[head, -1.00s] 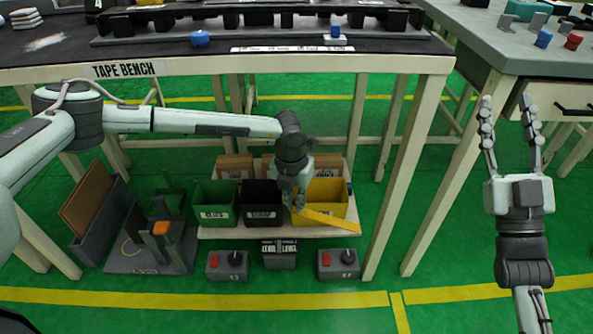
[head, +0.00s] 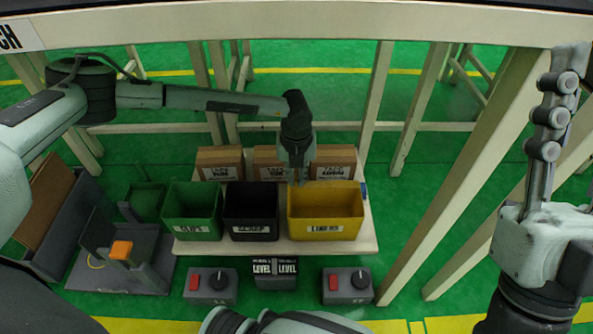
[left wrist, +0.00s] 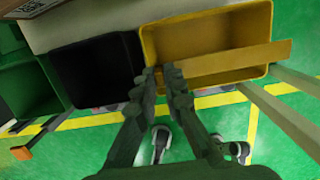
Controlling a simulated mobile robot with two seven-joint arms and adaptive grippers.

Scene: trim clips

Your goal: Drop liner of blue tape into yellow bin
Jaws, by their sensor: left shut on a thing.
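The yellow bin (head: 325,231) stands at the right end of a low shelf board under the bench. My left gripper (head: 297,180) points down at the bin's back left part. In the left wrist view my left gripper (left wrist: 165,73) is shut on one end of a flat yellow-tan strip (left wrist: 235,61), apparently the liner. The strip reaches right across the opening of the yellow bin (left wrist: 205,17). In the head view I cannot make the strip out. My right gripper (head: 570,130) is raised at the right edge, apparently open, one finger cut off by the frame.
A black bin (head: 251,229) and a green bin (head: 193,227) stand left of the yellow one. Cardboard boxes (head: 270,161) stand behind. Two switch boxes (head: 347,285) and a black level box (head: 275,274) are in front. The bench top edge runs above, its legs on both sides.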

